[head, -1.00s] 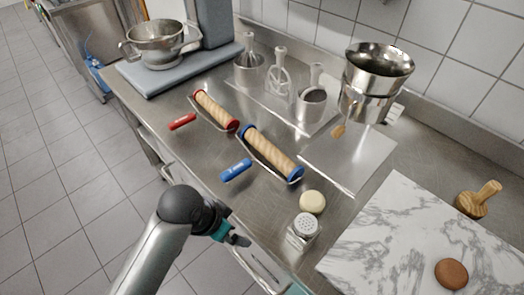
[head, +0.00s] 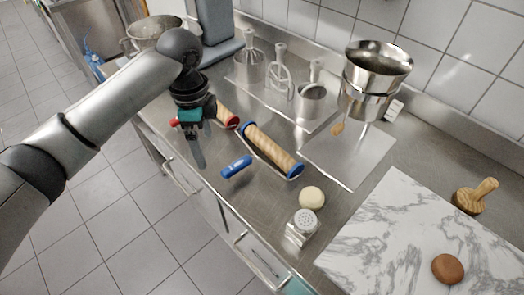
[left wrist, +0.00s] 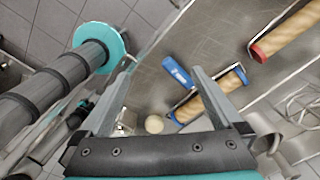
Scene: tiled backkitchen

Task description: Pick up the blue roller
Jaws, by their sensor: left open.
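The blue roller (head: 270,150) is a ridged wooden cylinder with blue end caps, a wire frame and a blue handle (head: 236,167). It lies on the steel counter, handle toward the front edge. My left gripper (head: 197,150) is left of the handle, above the counter's front edge, with fingers pointing down. In the left wrist view, its fingers (left wrist: 160,82) are spread and empty. There the blue handle (left wrist: 177,72) shows between the fingertips, and the roller (left wrist: 212,93) lies partly behind the right finger. My right gripper is not in view.
A red-capped roller (head: 228,117) lies just left, partly hidden by my left arm. A shaker (head: 302,227) and pale round piece (head: 312,197) stand near the front right. Metal utensils (head: 280,85) and stacked steel bowls (head: 377,75) stand behind. A marble board (head: 400,230) lies right.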

